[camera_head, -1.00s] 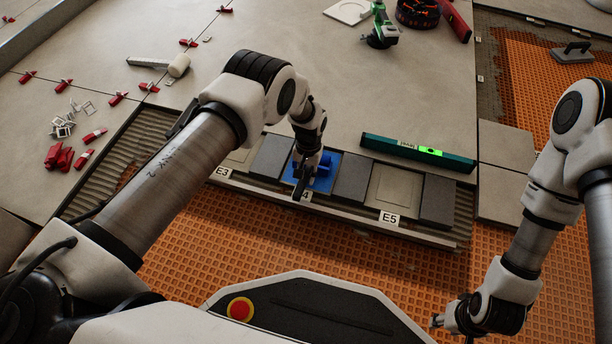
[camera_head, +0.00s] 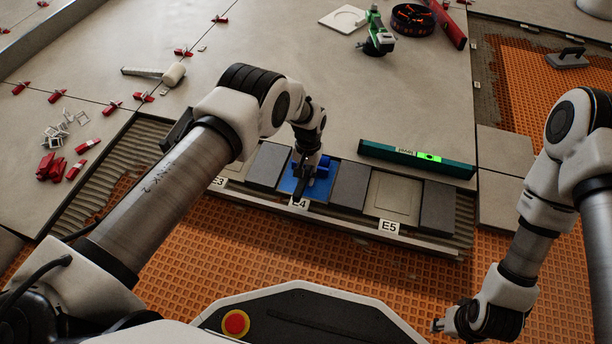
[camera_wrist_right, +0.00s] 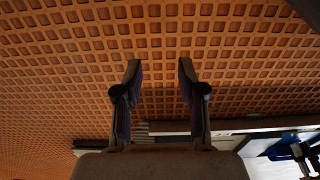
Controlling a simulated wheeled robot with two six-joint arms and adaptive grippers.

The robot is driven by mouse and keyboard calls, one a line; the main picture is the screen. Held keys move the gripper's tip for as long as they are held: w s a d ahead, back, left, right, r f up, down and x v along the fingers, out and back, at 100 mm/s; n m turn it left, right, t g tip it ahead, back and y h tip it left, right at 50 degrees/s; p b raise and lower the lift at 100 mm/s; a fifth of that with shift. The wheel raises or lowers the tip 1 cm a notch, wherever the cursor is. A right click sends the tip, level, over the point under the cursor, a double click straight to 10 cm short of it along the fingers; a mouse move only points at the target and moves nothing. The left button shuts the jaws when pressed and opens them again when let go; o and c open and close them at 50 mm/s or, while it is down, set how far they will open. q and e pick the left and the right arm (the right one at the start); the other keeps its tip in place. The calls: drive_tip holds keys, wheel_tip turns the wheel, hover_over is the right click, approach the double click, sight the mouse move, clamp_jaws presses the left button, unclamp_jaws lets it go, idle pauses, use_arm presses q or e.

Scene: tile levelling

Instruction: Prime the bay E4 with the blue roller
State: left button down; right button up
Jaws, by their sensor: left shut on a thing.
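The blue roller (camera_head: 322,168) is in my left gripper (camera_head: 300,182), which is shut on it low over bay E4. The bay E4 (camera_head: 291,186) shows a blue surface between two dark grey tiles, with its label (camera_head: 300,203) partly hidden behind the gripper. The gripper hides much of the roller, and I cannot tell whether the roller touches the bay. My right gripper (camera_head: 438,324) is at the lower right above the orange mat. In the right wrist view its two fingers (camera_wrist_right: 160,85) stand apart with nothing between them.
Bay E5 (camera_head: 394,196) lies to the right, and the E3 label (camera_head: 219,182) to the left. A green level (camera_head: 417,158) lies behind the bays. A white mallet (camera_head: 172,75), red wedges (camera_head: 50,167) and a green grinder (camera_head: 377,40) lie farther off. The orange mat (camera_head: 290,260) in front is clear.

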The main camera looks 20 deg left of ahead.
use_arm(q)
wheel_tip(320, 180, up, 3)
drive_tip(key=shift+f+p, duration=0.1)
drive_tip(key=shift+p, duration=0.95)
wheel_tip(320, 180, up, 6)
drive_tip(key=p, duration=0.4)
drive_tip(key=shift+f, duration=0.35)
